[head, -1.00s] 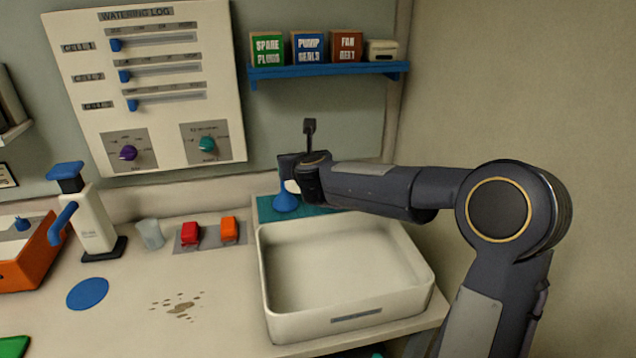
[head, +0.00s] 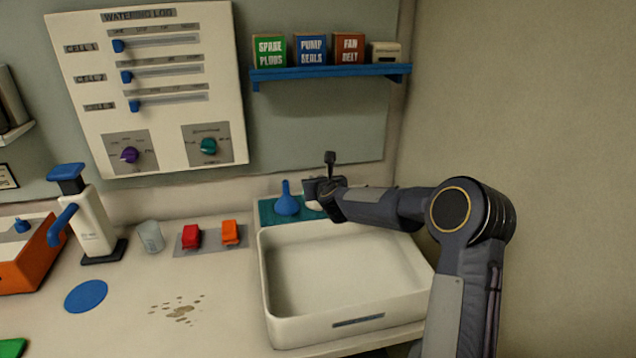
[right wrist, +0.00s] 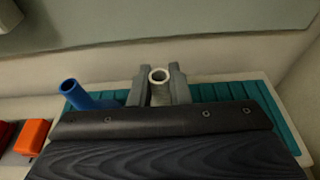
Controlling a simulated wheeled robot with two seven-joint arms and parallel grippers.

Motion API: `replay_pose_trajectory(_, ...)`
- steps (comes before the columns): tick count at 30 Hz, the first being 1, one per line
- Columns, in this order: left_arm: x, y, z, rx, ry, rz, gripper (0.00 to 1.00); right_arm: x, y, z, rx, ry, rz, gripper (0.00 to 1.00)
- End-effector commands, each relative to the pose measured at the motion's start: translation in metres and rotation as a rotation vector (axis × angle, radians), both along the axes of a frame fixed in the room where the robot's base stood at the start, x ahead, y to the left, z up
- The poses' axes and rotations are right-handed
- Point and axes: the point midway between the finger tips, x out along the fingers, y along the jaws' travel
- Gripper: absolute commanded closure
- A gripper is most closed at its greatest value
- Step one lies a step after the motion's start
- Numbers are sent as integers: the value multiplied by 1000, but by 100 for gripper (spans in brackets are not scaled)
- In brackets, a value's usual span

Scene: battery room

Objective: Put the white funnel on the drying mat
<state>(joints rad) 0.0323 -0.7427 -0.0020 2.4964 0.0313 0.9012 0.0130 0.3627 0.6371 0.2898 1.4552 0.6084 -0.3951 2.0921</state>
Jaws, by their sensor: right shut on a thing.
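The white funnel (right wrist: 159,76) is between the fingers of my right gripper (right wrist: 161,88), its spout pointing up in the right wrist view. In the head view a white sliver of the funnel (head: 314,206) shows below my right gripper (head: 318,190). The teal drying mat (head: 266,213) lies behind the basin; its ribbed surface also shows in the right wrist view (right wrist: 215,89). The funnel is over the mat's right part, at or close to its surface; its lower cone is hidden, so I cannot tell if it touches. My left gripper is out of view.
The white basin (head: 300,328) fills the counter in front of the mat. A red switch (head: 191,236) and an orange switch (head: 230,232) sit to the left. A blue shelf (head: 330,72) hangs above.

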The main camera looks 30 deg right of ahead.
Motion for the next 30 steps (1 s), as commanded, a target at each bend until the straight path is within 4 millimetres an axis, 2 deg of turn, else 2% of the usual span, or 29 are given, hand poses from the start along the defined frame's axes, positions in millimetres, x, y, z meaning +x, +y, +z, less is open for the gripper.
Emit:
replay_pose_trajectory(11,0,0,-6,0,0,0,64,0,0,-4,1,-1,0,100)
replay_pose_trajectory(12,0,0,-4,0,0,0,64,0,0,-2,0,-1,0,80)
replay_pose_trajectory(16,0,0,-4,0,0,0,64,0,0,-2,0,-1,0,63)
replay_pose_trajectory(24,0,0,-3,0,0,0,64,0,0,-2,0,-1,0,62)
replay_pose_trajectory(27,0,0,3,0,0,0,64,0,0,3,0,0,0,62)
replay_pose_trajectory(30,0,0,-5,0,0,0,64,-12,2,4,-2,-3,-1,62)
